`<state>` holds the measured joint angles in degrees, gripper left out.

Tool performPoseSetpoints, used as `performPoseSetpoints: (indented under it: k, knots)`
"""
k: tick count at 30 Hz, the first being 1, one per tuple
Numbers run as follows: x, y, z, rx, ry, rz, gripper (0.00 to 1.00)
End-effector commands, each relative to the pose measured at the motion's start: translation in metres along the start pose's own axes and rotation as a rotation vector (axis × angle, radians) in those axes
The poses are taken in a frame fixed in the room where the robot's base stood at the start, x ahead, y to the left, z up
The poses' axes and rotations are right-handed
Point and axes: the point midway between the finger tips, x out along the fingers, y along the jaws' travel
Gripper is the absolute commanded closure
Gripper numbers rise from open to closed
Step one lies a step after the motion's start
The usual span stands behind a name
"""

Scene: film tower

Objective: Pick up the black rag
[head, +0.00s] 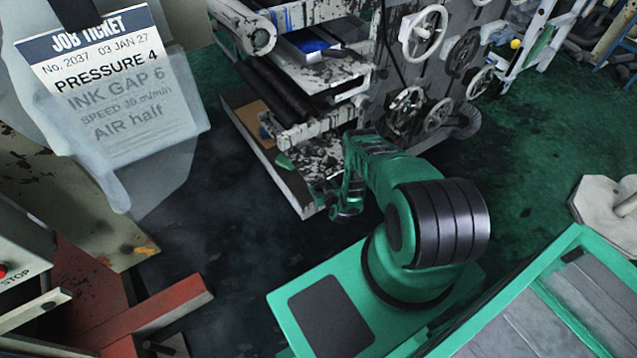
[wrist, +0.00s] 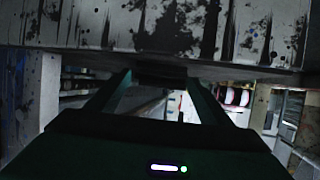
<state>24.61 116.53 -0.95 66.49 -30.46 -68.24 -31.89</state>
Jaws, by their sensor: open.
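I cannot make out the black rag for sure in either view. In the wrist view my gripper (wrist: 160,80) is open, with its two green fingers apart. A small dark patch shows between the fingertips, under a white ink-splattered panel (wrist: 165,35); I cannot tell what it is. In the head view my green arm bends down at the front of the ink-spattered printing press (head: 335,85), close to its lower tray (head: 270,160). The gripper's end is small and partly hidden there.
The press has rollers and several handwheels (head: 425,32) on its right side. A job ticket (head: 105,95) in a clear sleeve hangs at upper left. A red beam (head: 150,308) and a stop-button box (head: 18,265) stand at lower left. Dark floor between is clear.

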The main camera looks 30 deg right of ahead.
Motion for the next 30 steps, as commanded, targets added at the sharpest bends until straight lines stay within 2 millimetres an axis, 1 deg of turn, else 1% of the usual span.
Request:
performPoseSetpoints:
  k: [3,9,10,11,12,14,15,25,30]
  knots:
    - [0.0051,0.0009,0.0002,0.000,-0.001,0.002,0.27]
    - [0.0056,0.0012,0.0001,0.000,-0.001,0.002,0.27]
    - [0.0056,0.0013,0.0001,0.000,-0.001,0.002,0.29]
    - [0.0056,0.0013,0.0002,0.000,-0.001,0.002,0.36]
    - [0.0056,0.0014,0.0001,0.000,-0.001,0.002,0.46]
    - [0.0055,0.0016,0.0002,0.000,-0.001,0.002,0.60]
    - [0.0055,0.0017,0.0002,0.000,-0.001,0.002,0.70]
    - [0.0052,0.0022,-0.0008,0.000,-0.001,0.003,0.71]
    - [0.0032,0.0021,-0.0078,0.000,0.000,0.002,0.71]
